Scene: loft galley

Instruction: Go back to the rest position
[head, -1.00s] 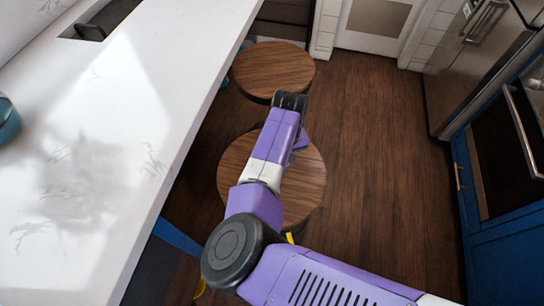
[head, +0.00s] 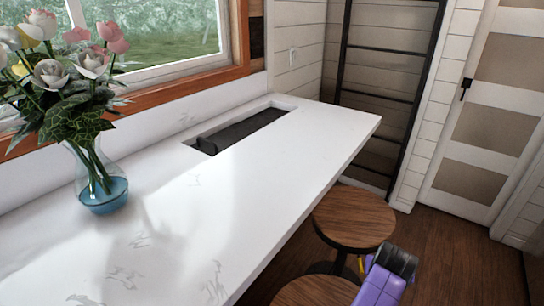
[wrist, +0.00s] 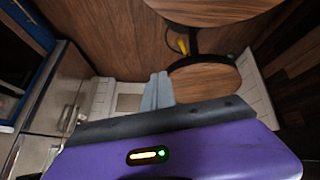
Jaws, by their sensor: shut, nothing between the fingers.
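My gripper (wrist: 158,92) shows in the wrist view as two grey fingers pressed together, with nothing between them. Its purple housing fills the bottom of that view. The fingers point toward the wooden floor and a door, with a round wooden stool seat (wrist: 205,82) to their right. In the head view only a purple and dark part of my arm shows at the lower right, beside the stools; the fingers cannot be made out there.
A white counter (head: 250,180) runs along the left, with a glass vase of flowers (head: 100,180) on it. Two round wooden stools, the farther one (head: 354,217) and the nearer one (head: 312,291), stand beside it. Open floor (head: 455,255) lies to the right.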

